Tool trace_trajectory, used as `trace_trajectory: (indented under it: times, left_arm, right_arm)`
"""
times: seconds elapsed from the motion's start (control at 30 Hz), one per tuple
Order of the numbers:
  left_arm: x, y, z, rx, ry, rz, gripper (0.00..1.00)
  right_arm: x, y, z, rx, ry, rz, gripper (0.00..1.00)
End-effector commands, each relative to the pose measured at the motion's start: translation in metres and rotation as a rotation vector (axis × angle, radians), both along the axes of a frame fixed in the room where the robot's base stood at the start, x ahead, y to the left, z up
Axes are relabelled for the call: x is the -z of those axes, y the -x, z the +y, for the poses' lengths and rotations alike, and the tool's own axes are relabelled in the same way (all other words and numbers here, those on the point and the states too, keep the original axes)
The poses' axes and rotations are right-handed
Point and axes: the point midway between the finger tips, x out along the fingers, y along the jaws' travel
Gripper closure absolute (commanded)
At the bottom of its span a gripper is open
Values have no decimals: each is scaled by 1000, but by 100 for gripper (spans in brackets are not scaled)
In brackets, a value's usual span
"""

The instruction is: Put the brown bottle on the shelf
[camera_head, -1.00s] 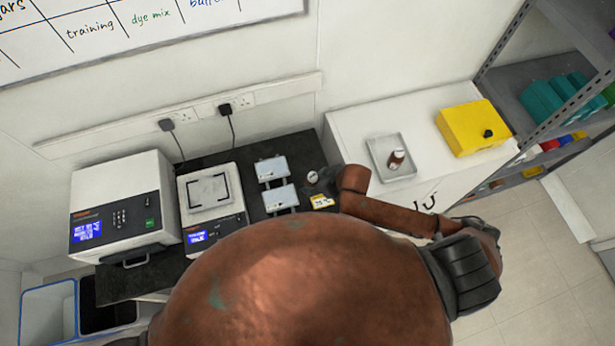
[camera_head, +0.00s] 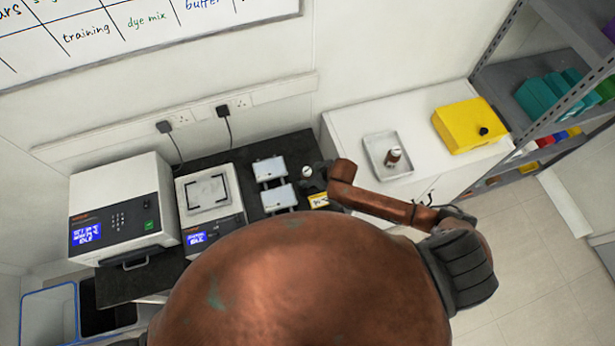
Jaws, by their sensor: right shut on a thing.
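A brown bottle (camera_head: 393,159) with a white cap and a pale label stands in the grey tray on the white cabinet top. My right gripper (camera_head: 312,174) is over the dark bench and shut on a white-capped bottle (camera_head: 306,171). Only the cap of this bottle shows clearly; its body is mostly hidden, so I cannot tell its colour. The metal shelf unit (camera_head: 487,66) stands at the right, with teal and coloured bins on its boards. My left gripper is out of view.
On the dark bench are a white instrument (camera_head: 120,207), a balance (camera_head: 208,192), two small pale-topped devices and a yellow label (camera_head: 319,200). The grey tray (camera_head: 405,168) and a yellow box (camera_head: 471,127) are on the cabinet. A blue-rimmed bin (camera_head: 48,287) stands lower left.

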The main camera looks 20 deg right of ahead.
Motion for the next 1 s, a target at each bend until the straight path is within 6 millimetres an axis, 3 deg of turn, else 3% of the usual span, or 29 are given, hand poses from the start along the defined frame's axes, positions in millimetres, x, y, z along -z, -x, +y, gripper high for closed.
trace_trajectory:
  times: [0.17,0.2,0.43,0.77,1.0]
  left_arm:
    - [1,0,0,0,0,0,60]
    - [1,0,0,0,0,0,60]
    - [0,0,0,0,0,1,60]
    - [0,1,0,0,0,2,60]
    - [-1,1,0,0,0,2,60]
  right_arm:
    - [2,0,0,0,0,0,92]
    - [3,0,0,1,0,1,62]
    - [2,0,0,0,1,1,46]
    - [0,0,0,1,1,-1,45]
    - [-28,15,-12,0,1,-1,45]
